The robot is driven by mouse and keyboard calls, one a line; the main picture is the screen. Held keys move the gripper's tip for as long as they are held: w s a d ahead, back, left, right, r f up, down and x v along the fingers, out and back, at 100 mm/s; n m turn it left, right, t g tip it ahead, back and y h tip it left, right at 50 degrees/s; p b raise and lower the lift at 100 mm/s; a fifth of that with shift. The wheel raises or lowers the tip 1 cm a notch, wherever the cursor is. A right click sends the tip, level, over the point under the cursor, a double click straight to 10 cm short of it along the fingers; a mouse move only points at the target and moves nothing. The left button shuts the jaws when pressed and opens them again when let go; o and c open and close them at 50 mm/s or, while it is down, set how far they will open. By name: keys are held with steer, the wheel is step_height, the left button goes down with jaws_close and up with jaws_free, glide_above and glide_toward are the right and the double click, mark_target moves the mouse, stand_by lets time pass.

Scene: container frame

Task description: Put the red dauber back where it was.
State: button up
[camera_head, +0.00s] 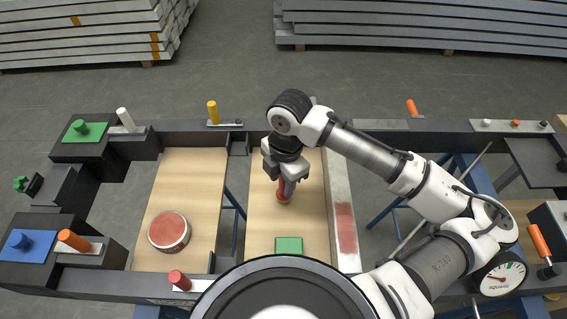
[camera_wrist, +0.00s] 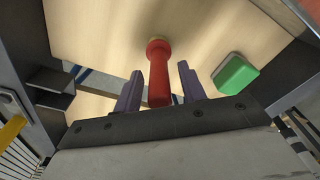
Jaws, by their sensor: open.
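The red dauber (camera_head: 283,197) stands on the middle light wood board (camera_head: 262,225), below my gripper (camera_head: 287,184). In the wrist view the red dauber (camera_wrist: 158,72) is a red rod with a wider head and a pale end against the wood. My open gripper (camera_wrist: 159,82) has one purple finger on each side of its handle, with gaps showing. A round tin with a red top (camera_head: 169,230) sits on the left wood board. A metal strip (camera_head: 338,185) right of the middle board carries a red patch.
A green block (camera_head: 289,246) lies at the near end of the middle board. Red (camera_head: 179,280), orange (camera_head: 73,240), yellow (camera_head: 213,112) and white (camera_head: 125,119) handled pieces rest along the dark frame. Green (camera_head: 84,130) and blue (camera_head: 30,244) pads sit left. Metal stacks lie behind.

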steer(key=r, duration=0.7)
steer(key=d+r, duration=0.1)
steer(key=r, duration=0.3)
steer(key=shift+w+r, duration=0.2)
steer(key=shift+w, duration=0.05)
